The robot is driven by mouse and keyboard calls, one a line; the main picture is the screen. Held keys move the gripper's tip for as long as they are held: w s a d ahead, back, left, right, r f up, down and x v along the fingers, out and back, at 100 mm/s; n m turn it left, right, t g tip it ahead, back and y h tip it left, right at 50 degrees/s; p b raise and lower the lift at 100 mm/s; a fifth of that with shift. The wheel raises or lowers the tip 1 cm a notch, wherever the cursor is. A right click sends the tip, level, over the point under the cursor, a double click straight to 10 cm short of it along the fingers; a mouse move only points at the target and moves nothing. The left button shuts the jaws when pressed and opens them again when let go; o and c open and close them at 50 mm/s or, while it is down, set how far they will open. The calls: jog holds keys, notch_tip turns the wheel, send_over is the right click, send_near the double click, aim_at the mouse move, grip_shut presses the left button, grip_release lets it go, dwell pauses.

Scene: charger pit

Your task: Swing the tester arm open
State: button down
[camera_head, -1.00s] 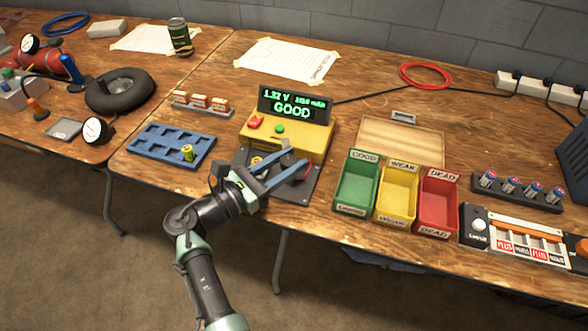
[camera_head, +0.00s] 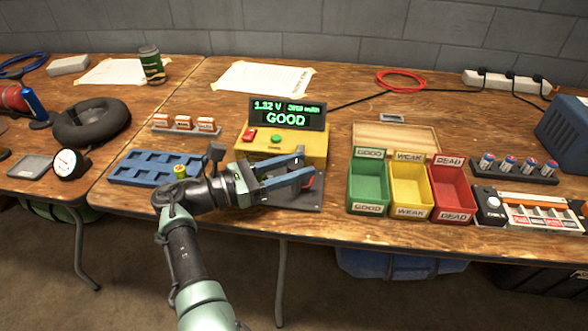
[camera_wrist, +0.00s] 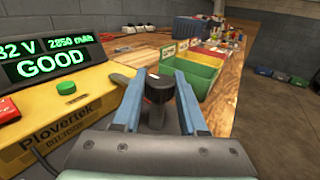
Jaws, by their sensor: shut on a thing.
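The tester is a yellow box (camera_head: 262,146) with a lit display (camera_head: 288,114) reading GOOD, a green button and a red one; its side also fills the left of the wrist view (camera_wrist: 45,128). A dark base plate (camera_head: 312,201) lies in front of it. My gripper (camera_head: 307,163) is low over this plate, fingers pointing right. In the wrist view its blue fingers (camera_wrist: 161,78) stand either side of a black upright knob (camera_wrist: 158,93), which seems to belong to the tester arm; they are shut on it. A red part (camera_head: 311,182) shows at the fingertips. The rest of the tester arm is hidden.
Green (camera_head: 368,187), yellow (camera_head: 409,190) and red (camera_head: 453,190) bins stand to the right. A blue tray (camera_head: 130,168) with a battery (camera_head: 180,170) lies left, partly behind my arm. The table's front edge runs close below the plate.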

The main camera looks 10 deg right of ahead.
jog(key=shift+c, duration=2.2)
grip_release()
jog(key=shift+a, duration=0.1)
jog(key=a, duration=0.4)
jog(key=s+a, duration=0.1)
jog(key=a, duration=0.3)
jog(key=s+a, duration=0.1)
jog(key=a, duration=0.3)
jog(key=shift+s+a+b, duration=0.25)
jog(key=shift+b, duration=0.05)
